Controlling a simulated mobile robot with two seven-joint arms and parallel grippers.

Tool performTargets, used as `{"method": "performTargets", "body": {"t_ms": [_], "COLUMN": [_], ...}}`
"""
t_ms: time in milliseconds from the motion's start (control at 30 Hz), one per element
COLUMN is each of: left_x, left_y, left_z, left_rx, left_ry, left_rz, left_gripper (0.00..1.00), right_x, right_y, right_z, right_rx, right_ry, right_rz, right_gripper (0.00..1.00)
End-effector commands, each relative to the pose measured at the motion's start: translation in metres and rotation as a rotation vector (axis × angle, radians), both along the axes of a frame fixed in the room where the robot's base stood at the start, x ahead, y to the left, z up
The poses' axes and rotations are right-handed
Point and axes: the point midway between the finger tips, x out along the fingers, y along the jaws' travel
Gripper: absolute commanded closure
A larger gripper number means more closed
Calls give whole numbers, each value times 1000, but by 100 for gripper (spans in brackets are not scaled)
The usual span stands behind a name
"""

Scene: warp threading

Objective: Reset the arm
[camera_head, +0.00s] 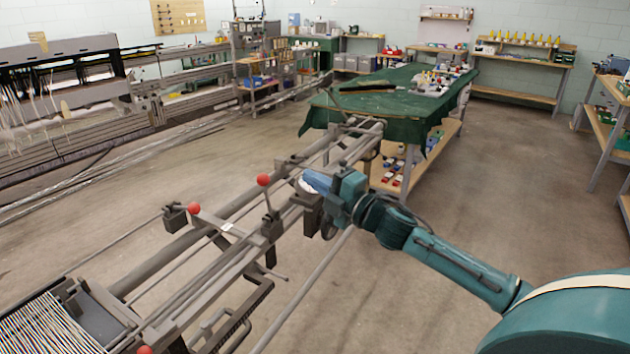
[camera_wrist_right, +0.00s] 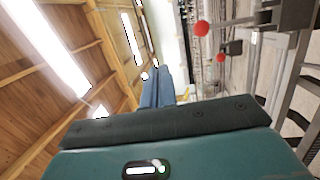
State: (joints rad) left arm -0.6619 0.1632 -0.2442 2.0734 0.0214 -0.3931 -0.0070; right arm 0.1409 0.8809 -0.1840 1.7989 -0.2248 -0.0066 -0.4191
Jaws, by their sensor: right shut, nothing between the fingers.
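My right arm reaches in from the lower right in the head view. Its gripper (camera_head: 314,182) is over the grey metal frame of the warp machine (camera_head: 228,228), close to the rails; I cannot tell whether it touches them. In the right wrist view the blue fingers (camera_wrist_right: 157,84) are together with nothing held. Red ball knobs on levers stand on the frame: one (camera_head: 263,180) is just left of the gripper, another (camera_head: 194,208) farther left. Two red knobs also show in the right wrist view (camera_wrist_right: 202,28). My left gripper is not in view.
A table with a green cloth (camera_head: 420,112), bearing tools and small items, stands behind the frame. A large loom (camera_head: 60,90) with long bars fills the left. Shelves and workbenches (camera_head: 515,95) line the back and right. The concrete floor (camera_head: 530,180) right of the frame is largely clear.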

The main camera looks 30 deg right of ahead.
Motion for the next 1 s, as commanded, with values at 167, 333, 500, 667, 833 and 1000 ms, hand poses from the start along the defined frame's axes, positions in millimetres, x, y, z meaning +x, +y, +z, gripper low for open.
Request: {"method": "performTargets", "body": {"t_ms": [167, 333, 500, 667, 833, 1000], "left_x": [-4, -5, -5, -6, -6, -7], "left_y": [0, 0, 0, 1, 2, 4], "left_z": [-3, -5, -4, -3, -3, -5], "left_rx": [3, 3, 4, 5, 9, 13], "left_ry": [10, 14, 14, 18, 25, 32], "left_rz": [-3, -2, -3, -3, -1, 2], "left_gripper": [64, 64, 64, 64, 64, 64], "right_x": [0, 0, -11, -53, -130, -208], "right_y": [0, 0, 18, 61, 117, 165], "right_z": [0, -1, -38, -127, -215, -268], "right_rx": [0, 3, 109, 398, 775, 1107], "right_ry": [0, 1, 86, 317, 610, 853], "right_rz": [0, 0, 6, -13, -98, -231], "right_gripper": [100, 100, 100, 100, 100, 100]}}
